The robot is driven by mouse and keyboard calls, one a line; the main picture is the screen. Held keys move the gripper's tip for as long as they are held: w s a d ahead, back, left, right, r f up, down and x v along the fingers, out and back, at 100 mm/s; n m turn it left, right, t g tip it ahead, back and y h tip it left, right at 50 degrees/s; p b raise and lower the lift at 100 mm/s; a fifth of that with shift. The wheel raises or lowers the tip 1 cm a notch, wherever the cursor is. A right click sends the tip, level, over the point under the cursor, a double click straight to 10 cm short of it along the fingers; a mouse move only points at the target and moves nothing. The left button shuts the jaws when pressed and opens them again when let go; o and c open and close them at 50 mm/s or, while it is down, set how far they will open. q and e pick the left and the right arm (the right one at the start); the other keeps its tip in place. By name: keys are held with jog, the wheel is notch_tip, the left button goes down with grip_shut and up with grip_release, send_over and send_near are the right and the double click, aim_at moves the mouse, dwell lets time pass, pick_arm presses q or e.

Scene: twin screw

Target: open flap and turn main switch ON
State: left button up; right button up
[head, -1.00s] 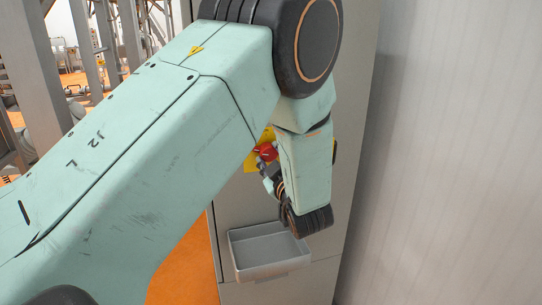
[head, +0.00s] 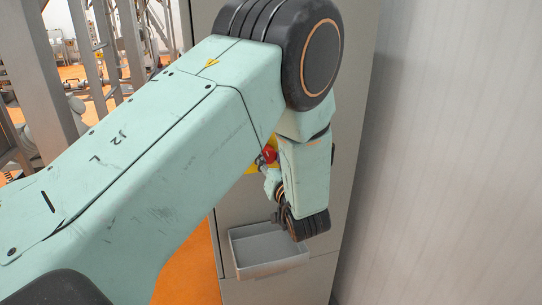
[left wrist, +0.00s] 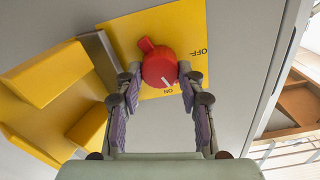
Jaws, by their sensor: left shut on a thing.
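The red main switch knob (left wrist: 158,68) sits on a yellow plate (left wrist: 190,32) marked ON and OFF in the left wrist view. The white line on the knob points toward the ON label. My left gripper (left wrist: 160,77) has its two fingers on either side of the knob and is shut on it. A yellow flap (left wrist: 45,75) stands open to the left of the plate. In the head view the red knob (head: 269,154) shows partly beside my left wrist, and my arm hides much of the plate. My right gripper is in neither view.
A grey open tray (head: 262,266) is fixed to the grey cabinet (head: 235,215) below my left wrist. A pale wall (head: 450,150) stands close on the right. Metal frames (head: 105,50) stand at the back left above an orange floor.

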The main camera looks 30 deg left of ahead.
pick_arm(q)
jog(key=shift+m+p, duration=0.6)
jog(key=shift+m, duration=1.5)
jog(key=o, duration=1.2)
jog(key=shift+w+a+f, duration=0.1)
jog(key=shift+a+f, duration=0.05)
jog(key=shift+a, duration=0.05)
jog(key=shift+d, duration=0.15)
